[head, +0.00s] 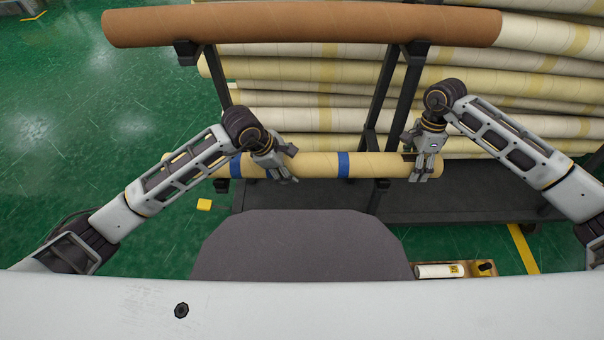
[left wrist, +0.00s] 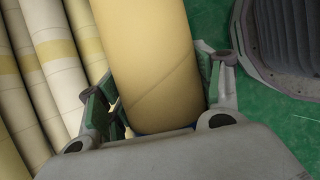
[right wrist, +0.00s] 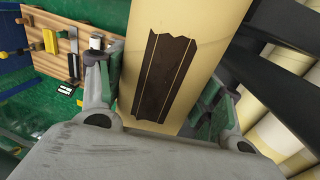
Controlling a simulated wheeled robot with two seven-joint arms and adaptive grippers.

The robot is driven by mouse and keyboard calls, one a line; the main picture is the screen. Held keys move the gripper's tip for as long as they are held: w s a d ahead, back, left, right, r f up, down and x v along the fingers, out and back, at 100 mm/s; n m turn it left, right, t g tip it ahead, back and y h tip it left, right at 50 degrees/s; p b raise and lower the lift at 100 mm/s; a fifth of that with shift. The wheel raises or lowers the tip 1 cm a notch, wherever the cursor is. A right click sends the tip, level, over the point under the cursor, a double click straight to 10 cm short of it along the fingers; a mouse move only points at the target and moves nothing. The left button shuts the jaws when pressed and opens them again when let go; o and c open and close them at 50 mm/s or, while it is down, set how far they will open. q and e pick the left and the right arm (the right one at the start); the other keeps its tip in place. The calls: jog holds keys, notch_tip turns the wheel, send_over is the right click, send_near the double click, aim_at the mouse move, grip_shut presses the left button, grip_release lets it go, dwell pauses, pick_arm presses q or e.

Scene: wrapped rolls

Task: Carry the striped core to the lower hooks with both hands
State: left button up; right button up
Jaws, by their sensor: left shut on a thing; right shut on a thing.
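The striped core (head: 318,164), a long tan tube with blue bands, lies level across the front of the dark rack in the head view. My left gripper (head: 288,166) is shut on it between two blue bands. My right gripper (head: 427,172) is shut on it near its right end. The tube fills the left jaws in the left wrist view (left wrist: 158,60). In the right wrist view, it (right wrist: 215,40) carries a dark brown patch between the fingers. The lower hooks (head: 380,184) (head: 221,186) show just below the core; I cannot tell whether it touches them.
A brown roll (head: 300,25) rests on the upper hooks (head: 187,53). Several cream wrapped rolls (head: 520,78) are stacked behind the rack. A wooden board with small items (right wrist: 60,45) is at lower right of the head view.

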pick_arm(q)
jog(key=shift+f+b, duration=0.25)
jog(key=shift+b, duration=0.05)
pick_arm(e)
jog(key=shift+f, duration=0.3)
pick_arm(q)
jog(key=o, duration=1.8)
jog(key=shift+c, duration=0.2)
pick_arm(e)
jog(key=o, duration=1.8)
jog(key=shift+c, duration=0.2)
pick_arm(q)
jog(key=shift+v, duration=5.95)
pick_arm(e)
jog(key=shift+r, duration=0.1)
jog(key=shift+w+r, duration=0.25)
jog(key=shift+r, duration=0.95)
jog(key=shift+w+r, duration=0.2)
jog(key=shift+r, duration=1)
jog(key=shift+w+r, duration=0.25)
jog(key=shift+r, duration=0.95)
pick_arm(q)
jog(key=shift+s, duration=0.1)
pick_arm(e)
jog(key=shift+s, duration=0.1)
